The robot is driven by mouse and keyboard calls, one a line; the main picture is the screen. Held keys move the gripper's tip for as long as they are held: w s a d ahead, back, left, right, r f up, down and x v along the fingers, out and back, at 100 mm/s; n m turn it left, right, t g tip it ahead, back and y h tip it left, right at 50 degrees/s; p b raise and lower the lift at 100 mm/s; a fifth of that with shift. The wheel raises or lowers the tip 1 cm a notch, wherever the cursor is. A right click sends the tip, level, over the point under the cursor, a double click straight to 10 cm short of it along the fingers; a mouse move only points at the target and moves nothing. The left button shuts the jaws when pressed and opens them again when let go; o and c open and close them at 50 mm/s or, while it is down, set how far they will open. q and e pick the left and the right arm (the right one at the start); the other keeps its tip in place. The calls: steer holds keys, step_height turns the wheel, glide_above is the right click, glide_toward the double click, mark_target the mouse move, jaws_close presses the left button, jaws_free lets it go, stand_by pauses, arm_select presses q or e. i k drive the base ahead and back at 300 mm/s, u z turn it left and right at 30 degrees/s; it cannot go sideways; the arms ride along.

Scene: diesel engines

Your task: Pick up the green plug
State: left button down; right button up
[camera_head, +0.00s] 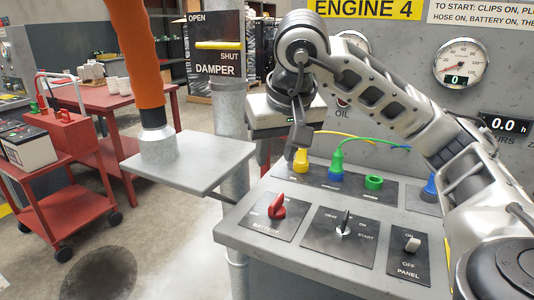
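The green plug (337,162) stands upright at a blue socket (336,177) on the sloped grey console, with a green cable arching right from its top. A yellow plug (301,160) with a yellow cable is left of it. An open green ring socket (374,182) is to its right. My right gripper (294,153) points down from above, close beside the yellow plug and left of the green plug. Its fingers are dark and seen edge-on, so their opening and any contact are unclear. My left gripper is out of view.
My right arm spans the console's right side, partly hiding a blue part (430,187). A red battery switch (277,207), start switch (344,224) and panel switch (412,244) stand up in front. An orange hose (138,55) stands on a grey plate (190,162) at left.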

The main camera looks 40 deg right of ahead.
mark_target(336, 167)
steer(key=u, duration=0.1)
steer(key=i, duration=0.9)
steer(key=z, duration=0.95)
steer(key=i, duration=0.75)
steer(key=z, duration=0.85)
